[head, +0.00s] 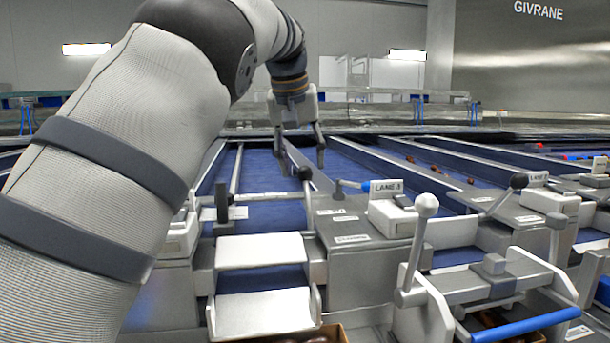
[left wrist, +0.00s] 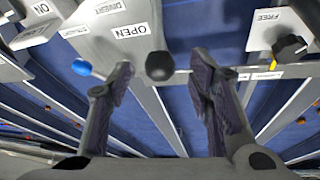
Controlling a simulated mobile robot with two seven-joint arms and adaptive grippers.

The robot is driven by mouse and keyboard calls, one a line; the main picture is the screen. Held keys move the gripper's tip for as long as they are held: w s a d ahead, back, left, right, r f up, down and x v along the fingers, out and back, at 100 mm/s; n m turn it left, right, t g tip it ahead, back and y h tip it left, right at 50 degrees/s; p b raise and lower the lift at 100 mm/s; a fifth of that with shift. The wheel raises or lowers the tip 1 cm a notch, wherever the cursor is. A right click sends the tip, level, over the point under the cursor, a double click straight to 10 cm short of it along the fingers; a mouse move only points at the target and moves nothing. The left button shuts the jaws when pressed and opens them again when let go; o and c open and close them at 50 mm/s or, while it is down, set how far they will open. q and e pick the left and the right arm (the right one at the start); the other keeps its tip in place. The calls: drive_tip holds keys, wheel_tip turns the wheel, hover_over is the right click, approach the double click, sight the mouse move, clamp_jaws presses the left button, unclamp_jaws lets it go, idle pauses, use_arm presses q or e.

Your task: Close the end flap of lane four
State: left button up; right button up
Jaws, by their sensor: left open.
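My left gripper (head: 302,160) hangs fingers down over the blue lane left of the LANE 5 sign (head: 387,187). It is open and empty. A black ball knob (head: 304,174) on a lever sits between its fingertips in the picture. In the left wrist view the knob (left wrist: 160,66) also lies between the open fingers (left wrist: 165,82), beside the OPEN label (left wrist: 130,32). I cannot tell how far apart in depth they are. White plates (head: 262,249) are at this lane's near end. No lane four sign is visible. My right gripper is out of view.
A blue-tipped lever (head: 340,188) stands right of the gripper and a black clamp knob (head: 222,200) left of it. A white-ball lever (head: 426,206) and blue handle (head: 525,326) stand at the near right. Brown dates (head: 437,170) lie in a lane farther right.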

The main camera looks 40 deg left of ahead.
sight(304, 168)
use_arm(q)
drive_tip(key=x, duration=0.4)
drive_tip(key=shift+w+f, duration=0.2)
clamp_jaws()
drive_tip(key=shift+w, duration=0.1)
